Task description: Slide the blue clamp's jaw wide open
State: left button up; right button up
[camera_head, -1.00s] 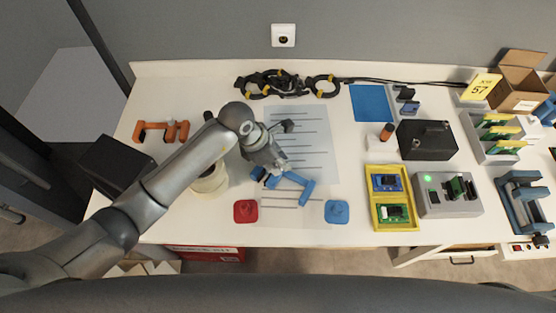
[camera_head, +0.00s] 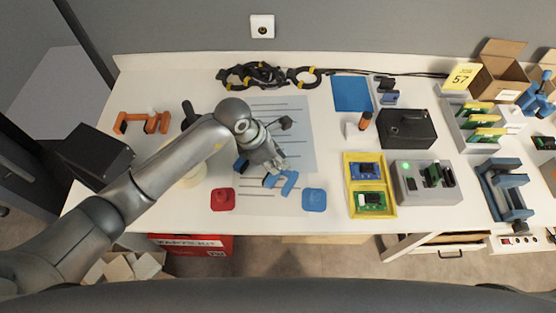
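The blue clamp (camera_head: 286,184) lies on the grey lined mat at the front middle of the table. Its right end shows as a blue bracket shape. A small blue part shows at the left, beside my gripper. My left gripper (camera_head: 279,166) is right over the clamp and hides its middle. I cannot tell whether the fingers touch the clamp or how far they are apart. How wide the jaw stands is also hidden. My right gripper is not in view.
A red pad (camera_head: 223,199) and a blue pad (camera_head: 314,200) lie in front of the clamp. An orange clamp (camera_head: 142,122) lies at the left. A yellow tray (camera_head: 352,204) with boards stands to the right.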

pick_arm(q)
jog(key=shift+o, duration=1.2)
jog(key=shift+s, duration=0.1)
jog(key=shift+o, duration=0.7)
jog(key=shift+d, duration=0.15)
jog(key=shift+r, duration=0.2)
jog(key=v, duration=1.1)
jog(key=shift+r, duration=0.3)
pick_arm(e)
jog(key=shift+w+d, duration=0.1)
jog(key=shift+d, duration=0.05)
